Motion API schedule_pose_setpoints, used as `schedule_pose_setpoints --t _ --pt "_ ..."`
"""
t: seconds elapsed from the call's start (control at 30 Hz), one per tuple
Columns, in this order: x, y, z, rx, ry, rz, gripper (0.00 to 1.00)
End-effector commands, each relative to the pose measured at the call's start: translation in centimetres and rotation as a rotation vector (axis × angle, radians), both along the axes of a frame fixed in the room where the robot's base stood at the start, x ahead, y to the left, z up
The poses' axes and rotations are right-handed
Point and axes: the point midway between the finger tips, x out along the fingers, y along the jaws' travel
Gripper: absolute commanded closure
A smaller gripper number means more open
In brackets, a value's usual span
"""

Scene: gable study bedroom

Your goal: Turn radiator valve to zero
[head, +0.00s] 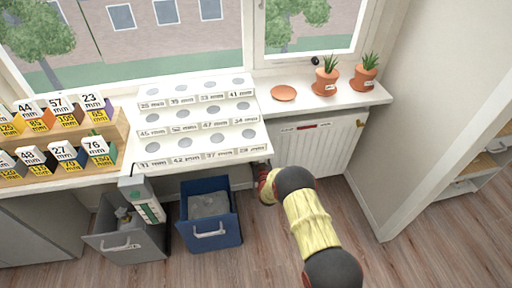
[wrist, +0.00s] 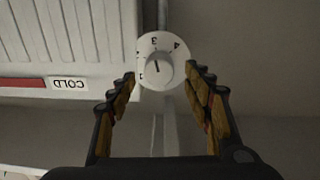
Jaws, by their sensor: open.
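The radiator valve is a round white dial (wrist: 149,45) with black numbers around its rim, 3 and 4 readable at the top and smaller marks at the left. Its raised centre knob (wrist: 158,69) carries a short dark line, pointing roughly up toward the 3. My gripper (wrist: 162,76) is open in the wrist view, with one finger at each side of the dial's lower part; I cannot tell whether either touches. In the head view my gripper (head: 264,184) is low beside the left end of the white radiator (head: 325,145); the dial is not discernible there.
A red strip (wrist: 22,83) and an upside-down COLD label (wrist: 68,83) are on the radiator. Above it, the sill holds a terracotta saucer (head: 284,93) and potted plants (head: 326,80). A blue bin (head: 211,240) stands left of my gripper. Floor at right is clear.

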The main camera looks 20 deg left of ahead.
Motion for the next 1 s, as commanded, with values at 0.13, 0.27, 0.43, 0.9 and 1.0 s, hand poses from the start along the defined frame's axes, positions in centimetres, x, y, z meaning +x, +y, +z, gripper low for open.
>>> schedule_pose_setpoints --t 0.13,0.27,0.43,0.9,1.0 --pt "1.9 1.1 -0.2 0.001 -0.002 0.000 0.49" --pt "2.8 1.6 -0.2 -0.001 0.001 0.000 0.49" --pt "3.3 1.9 0.0 -0.001 0.002 0.000 0.49" --pt "3.2 1.8 0.0 -0.001 0.002 0.000 0.66" --pt "3.2 1.8 0.0 -0.001 0.002 0.000 0.72"
